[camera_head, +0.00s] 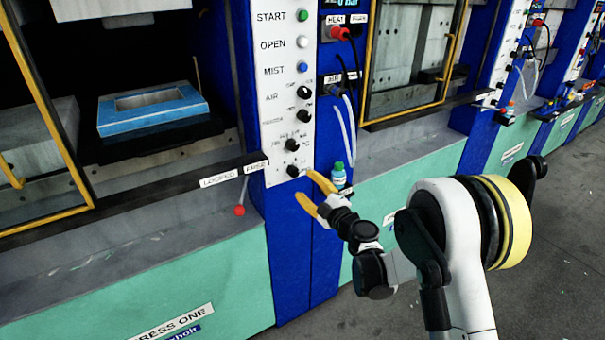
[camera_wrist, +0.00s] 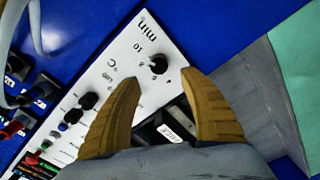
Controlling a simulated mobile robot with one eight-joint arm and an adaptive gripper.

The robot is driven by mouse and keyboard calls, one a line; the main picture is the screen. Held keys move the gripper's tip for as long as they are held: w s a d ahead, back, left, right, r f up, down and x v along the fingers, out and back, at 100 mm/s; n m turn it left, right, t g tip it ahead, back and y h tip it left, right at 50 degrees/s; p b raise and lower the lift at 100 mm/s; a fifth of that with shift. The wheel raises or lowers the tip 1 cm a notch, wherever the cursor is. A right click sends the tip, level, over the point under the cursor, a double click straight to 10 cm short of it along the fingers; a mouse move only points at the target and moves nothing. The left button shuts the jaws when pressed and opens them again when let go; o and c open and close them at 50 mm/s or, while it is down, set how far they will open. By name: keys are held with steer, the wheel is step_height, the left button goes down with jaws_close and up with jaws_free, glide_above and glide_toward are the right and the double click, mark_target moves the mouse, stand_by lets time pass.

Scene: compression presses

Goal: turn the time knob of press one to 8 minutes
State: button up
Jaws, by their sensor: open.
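The time knob of press one (camera_head: 293,170) is the lowest black knob on the white control panel (camera_head: 283,60). In the wrist view the knob (camera_wrist: 158,64) sits near a "min" label and a "10" mark, just beyond my fingertips. Its exact setting is too small to read. My gripper (camera_head: 310,190) is open, with its two yellow fingers spread in front of the lower end of the panel. I cannot tell whether a fingertip touches the panel.
Another black knob (camera_head: 292,145) is just above the time knob. A dark bar with a "LOCKED" label (camera_head: 217,181) and a red-tipped lever (camera_head: 239,210) are left of the panel. A small bottle (camera_head: 339,175) stands right of my gripper. More presses continue to the right.

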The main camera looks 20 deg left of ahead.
mark_target(295, 174)
steer(key=b+x, duration=0.1)
steer(key=x, duration=0.6)
steer(key=shift+w+a+b, duration=0.15)
steer(key=shift+w+b, duration=0.15)
steer(key=shift+b, duration=0.05)
jaws_close()
